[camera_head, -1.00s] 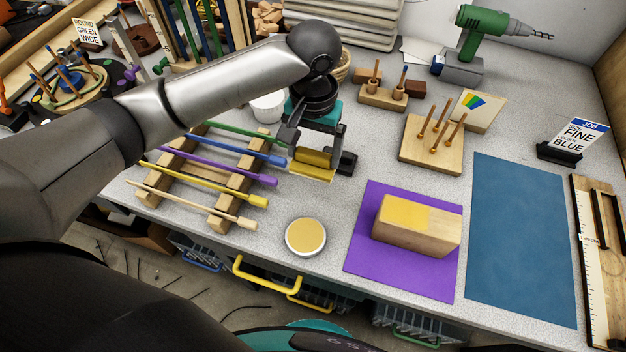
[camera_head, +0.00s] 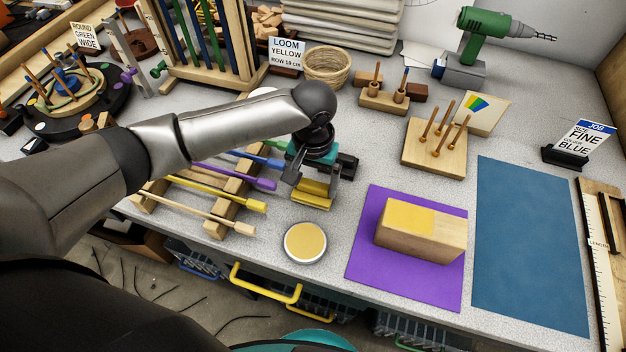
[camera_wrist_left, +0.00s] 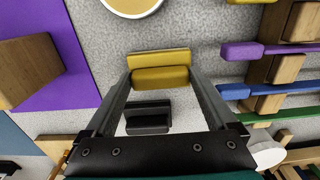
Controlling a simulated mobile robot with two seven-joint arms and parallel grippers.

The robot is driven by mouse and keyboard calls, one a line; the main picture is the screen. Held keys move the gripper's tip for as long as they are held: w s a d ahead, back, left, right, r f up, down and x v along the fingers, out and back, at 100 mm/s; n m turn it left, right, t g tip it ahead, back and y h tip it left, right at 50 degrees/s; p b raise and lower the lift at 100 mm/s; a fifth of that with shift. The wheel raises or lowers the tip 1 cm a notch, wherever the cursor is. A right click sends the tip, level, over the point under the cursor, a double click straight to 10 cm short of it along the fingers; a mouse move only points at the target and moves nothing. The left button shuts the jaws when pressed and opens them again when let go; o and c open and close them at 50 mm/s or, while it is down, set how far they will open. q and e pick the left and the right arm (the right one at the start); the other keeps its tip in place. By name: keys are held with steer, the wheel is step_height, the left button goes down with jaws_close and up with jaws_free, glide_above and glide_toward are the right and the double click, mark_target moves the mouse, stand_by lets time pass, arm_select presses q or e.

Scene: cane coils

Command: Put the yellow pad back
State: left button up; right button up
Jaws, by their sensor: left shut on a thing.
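The yellow pad (camera_head: 314,187) is a small yellow block gripped between the fingers of my left gripper (camera_head: 316,184), above the grey worktop. In the left wrist view the pad (camera_wrist_left: 160,77) spans the two fingertips, with a second yellow face or strip along its far edge. I cannot tell whether it touches the worktop. The round tin with a yellow top (camera_head: 305,242) stands just nearer the front edge; it also shows in the left wrist view (camera_wrist_left: 132,4). My right gripper is not in view.
A rack of coloured rods (camera_head: 228,206) lies left of the gripper. A purple mat (camera_head: 366,262) with a wooden block (camera_head: 440,236) lies to the right, and a blue mat (camera_head: 528,245) beyond it. A black stand (camera_wrist_left: 148,117) is close to the gripper.

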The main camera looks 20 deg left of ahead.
mark_target(313, 186)
arm_select(q)
steer(key=o, duration=0.9)
steer(key=shift+f, duration=0.1)
steer(key=shift+c, duration=0.2)
step_height(313, 186, up, 12)
steer(key=p, duration=0.3)
